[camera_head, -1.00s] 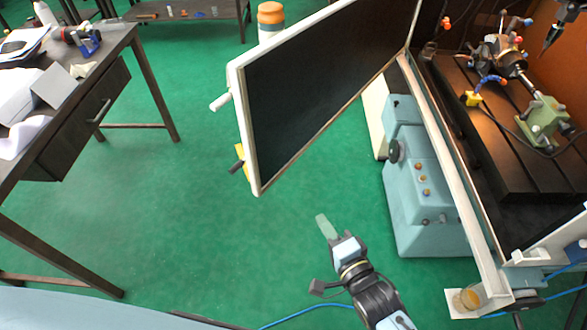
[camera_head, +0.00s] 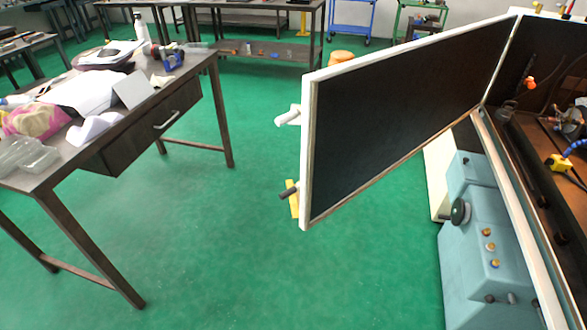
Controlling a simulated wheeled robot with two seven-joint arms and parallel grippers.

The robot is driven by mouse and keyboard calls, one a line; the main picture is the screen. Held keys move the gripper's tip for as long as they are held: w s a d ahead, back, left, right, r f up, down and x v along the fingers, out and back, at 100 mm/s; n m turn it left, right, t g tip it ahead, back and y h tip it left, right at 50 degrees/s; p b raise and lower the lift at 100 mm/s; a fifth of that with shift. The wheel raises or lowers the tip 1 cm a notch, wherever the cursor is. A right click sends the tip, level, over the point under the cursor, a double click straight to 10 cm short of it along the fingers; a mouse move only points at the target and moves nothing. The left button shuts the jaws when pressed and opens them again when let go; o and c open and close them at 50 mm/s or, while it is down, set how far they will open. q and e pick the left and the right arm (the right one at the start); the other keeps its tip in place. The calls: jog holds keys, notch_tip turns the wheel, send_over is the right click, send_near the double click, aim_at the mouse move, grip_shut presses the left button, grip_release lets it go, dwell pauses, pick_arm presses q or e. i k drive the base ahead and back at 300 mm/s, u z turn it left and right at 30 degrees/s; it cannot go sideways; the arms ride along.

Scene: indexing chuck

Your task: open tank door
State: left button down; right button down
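The tank door (camera_head: 400,115) is a dark panel with a white frame. It stands swung wide open, hinged at its right edge on the machine. Neither of my grippers is in view, and nothing touches the door.
A blue-grey machine unit (camera_head: 487,240) stands on the floor below the tank's edge. A dark table (camera_head: 130,130) with a drawer and clutter stands at the left. Green floor (camera_head: 220,235) is clear between table and door. Benches (camera_head: 250,50) stand at the back.

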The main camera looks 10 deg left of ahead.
aim_at(363, 117)
jog(key=u, duration=1.65)
jog(key=i, duration=0.9)
jog(key=z, duration=1.75)
